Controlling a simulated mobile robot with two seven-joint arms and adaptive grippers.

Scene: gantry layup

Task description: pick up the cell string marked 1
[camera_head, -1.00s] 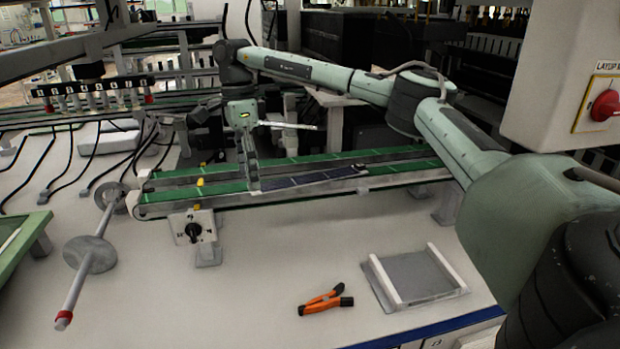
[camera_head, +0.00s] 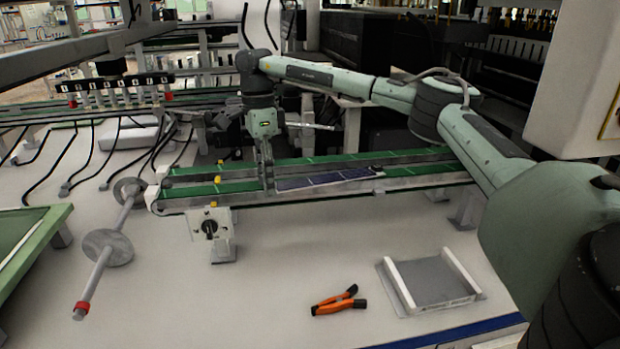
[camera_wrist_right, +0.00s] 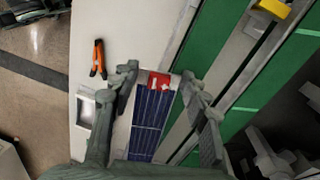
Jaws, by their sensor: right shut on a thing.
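The cell string marked 1 is a long dark-blue strip (camera_head: 325,180) along the front green belt in the head view. In the right wrist view the string (camera_wrist_right: 152,115) runs between the fingers, with a red tag bearing a white mark (camera_wrist_right: 159,82) at its end. My right gripper (camera_head: 268,187) is at the left end of the string, pointing down. In the right wrist view my right gripper (camera_wrist_right: 158,76) is shut on the string, one finger on each side. Whether the string is clear of the belt cannot be told. My left gripper is not in view.
A switch box (camera_head: 210,228) stands in front. Orange-handled pliers (camera_head: 338,301) and a grey tray with white rails (camera_head: 432,284) lie on the white table. A rod with discs (camera_head: 107,247) is at left.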

